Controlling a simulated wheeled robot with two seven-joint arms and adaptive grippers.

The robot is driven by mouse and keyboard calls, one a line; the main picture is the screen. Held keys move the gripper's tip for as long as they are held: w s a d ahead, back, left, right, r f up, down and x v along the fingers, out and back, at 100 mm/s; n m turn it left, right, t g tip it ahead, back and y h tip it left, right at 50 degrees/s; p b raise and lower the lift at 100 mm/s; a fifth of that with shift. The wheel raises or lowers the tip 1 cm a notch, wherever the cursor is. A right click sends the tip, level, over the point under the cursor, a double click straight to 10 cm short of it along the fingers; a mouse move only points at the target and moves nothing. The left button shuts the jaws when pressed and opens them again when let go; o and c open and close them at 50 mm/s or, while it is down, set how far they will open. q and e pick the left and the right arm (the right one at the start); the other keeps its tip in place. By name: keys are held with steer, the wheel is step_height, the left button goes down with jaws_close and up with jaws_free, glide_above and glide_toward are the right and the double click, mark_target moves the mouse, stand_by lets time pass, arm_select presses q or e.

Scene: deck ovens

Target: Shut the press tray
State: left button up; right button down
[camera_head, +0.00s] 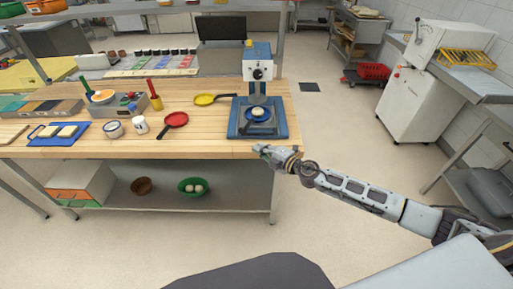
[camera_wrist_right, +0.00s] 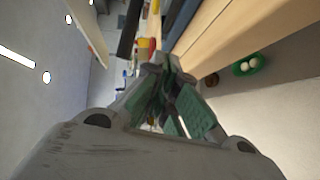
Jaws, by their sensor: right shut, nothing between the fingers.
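The press (camera_head: 256,70) stands at the right end of the wooden table, with a blue and white head on a column. Its blue tray (camera_head: 280,131) lies low at the front, near the table edge. A round blue plate with a pale piece on it sits over the tray, below the head. I cannot tell how far out the tray is. My right gripper (camera_head: 263,150) is shut and empty, just in front of the table's front edge, below the tray and apart from it. Its fingers also show in the right wrist view (camera_wrist_right: 168,88). My left gripper is not in view.
A green bowl (camera_head: 193,187) and a brown bowl (camera_head: 142,186) are on the lower shelf.

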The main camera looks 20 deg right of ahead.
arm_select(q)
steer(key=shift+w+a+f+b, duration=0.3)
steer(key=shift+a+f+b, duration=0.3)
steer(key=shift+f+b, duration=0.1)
arm_select(e)
steer(key=shift+v, duration=2.25)
steer(key=c, duration=2.2)
jaws_free()
steer(key=shift+r, duration=0.1)
